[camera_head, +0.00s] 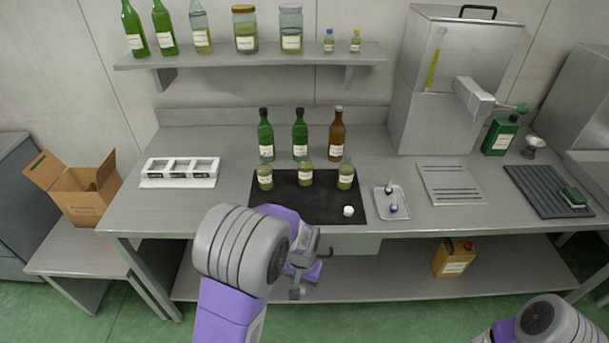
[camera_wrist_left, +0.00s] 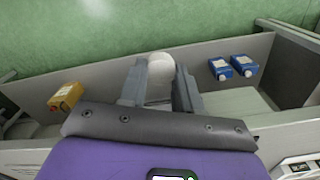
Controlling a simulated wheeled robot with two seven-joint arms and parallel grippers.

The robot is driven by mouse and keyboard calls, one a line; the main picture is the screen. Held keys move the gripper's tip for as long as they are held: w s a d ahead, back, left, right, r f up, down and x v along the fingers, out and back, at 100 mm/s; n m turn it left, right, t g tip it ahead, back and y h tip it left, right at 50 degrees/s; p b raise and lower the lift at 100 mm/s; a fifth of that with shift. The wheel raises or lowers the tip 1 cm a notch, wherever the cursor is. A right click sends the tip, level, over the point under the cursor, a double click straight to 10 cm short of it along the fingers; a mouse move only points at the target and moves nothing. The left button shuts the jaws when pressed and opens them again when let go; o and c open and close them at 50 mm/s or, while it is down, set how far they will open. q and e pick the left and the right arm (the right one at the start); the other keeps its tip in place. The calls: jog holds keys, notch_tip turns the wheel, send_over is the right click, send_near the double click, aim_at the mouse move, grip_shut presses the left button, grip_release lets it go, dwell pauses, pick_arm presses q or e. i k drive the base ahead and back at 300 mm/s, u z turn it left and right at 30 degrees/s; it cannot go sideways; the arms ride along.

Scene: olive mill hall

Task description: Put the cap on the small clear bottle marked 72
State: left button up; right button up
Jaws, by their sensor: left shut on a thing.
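Three small clear bottles with yellow-green contents and pale labels stand upright on the dark mat (camera_head: 290,205): left (camera_head: 265,177), middle (camera_head: 305,173) and right (camera_head: 345,177). Their markings are too small to read, so I cannot tell which is 72. A white cap (camera_head: 348,211) lies on the mat's front right. My left gripper (camera_head: 300,287) is in front of the bench edge, below the worktop, apart from the bottles. In the left wrist view its fingers are shut on a white, round, cap-like thing (camera_wrist_left: 160,68). My right gripper is out of view.
Two green bottles and one brown bottle (camera_head: 337,131) stand behind the mat. A small white tray (camera_head: 392,203) with small items is to its right, a white rack (camera_head: 180,170) to its left. A yellow can (camera_head: 454,258) stands on the lower shelf.

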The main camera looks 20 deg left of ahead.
aim_at(306, 166)
jog(key=u, duration=0.75)
jog(key=i, duration=0.45)
jog(key=z, duration=0.05)
